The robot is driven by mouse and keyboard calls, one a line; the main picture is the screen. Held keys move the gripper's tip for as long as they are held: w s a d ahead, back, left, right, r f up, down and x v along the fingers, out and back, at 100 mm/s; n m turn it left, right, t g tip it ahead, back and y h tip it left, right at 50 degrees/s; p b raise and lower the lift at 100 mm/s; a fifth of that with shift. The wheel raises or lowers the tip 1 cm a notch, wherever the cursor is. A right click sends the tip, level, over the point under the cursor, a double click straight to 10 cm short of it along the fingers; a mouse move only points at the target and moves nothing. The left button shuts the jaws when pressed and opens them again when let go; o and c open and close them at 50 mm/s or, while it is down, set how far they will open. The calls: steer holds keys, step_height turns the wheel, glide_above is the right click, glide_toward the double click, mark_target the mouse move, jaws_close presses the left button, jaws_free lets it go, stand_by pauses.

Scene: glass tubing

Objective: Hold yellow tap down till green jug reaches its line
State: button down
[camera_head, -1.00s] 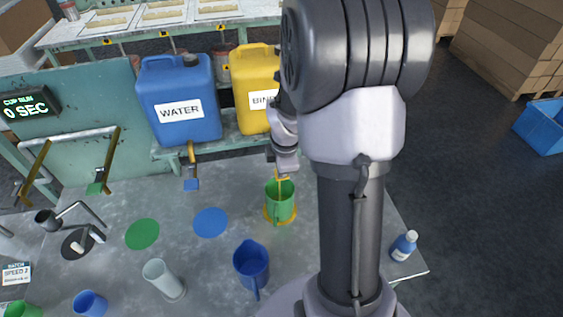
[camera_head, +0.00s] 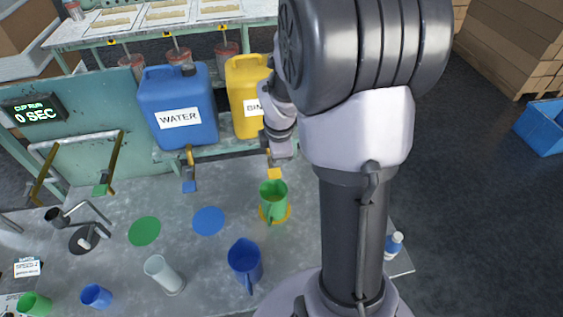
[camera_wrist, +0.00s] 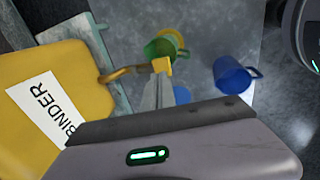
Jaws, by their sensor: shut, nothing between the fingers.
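The green jug (camera_head: 273,198) stands upright on a yellow disc (camera_head: 289,212) below the yellow tap (camera_head: 275,174). The tap juts from the yellow BINDER can (camera_head: 245,105); its yellow paddle (camera_wrist: 161,65) also shows in the wrist view. My gripper (camera_wrist: 162,85) is shut and empty, with its fingertips just at the paddle; I cannot tell whether they touch it. In the wrist view the green jug (camera_wrist: 160,48) is beyond the paddle. No stream shows at the tap. The jug's line and liquid level cannot be made out.
A blue WATER can (camera_head: 178,105) with a blue tap paddle (camera_head: 189,186) stands left of the yellow can. A blue jug (camera_head: 245,262) and a clear cylinder (camera_head: 164,275) stand nearer. A blue disc (camera_head: 208,221) and a green disc (camera_head: 145,230) are bare.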

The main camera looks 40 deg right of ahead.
steer(key=w+p+v, duration=0.1)
steer(key=v, duration=0.6)
steer(key=shift+w+r, duration=0.15)
steer(key=shift+w, duration=0.05)
steer(key=shift+a, duration=0.1)
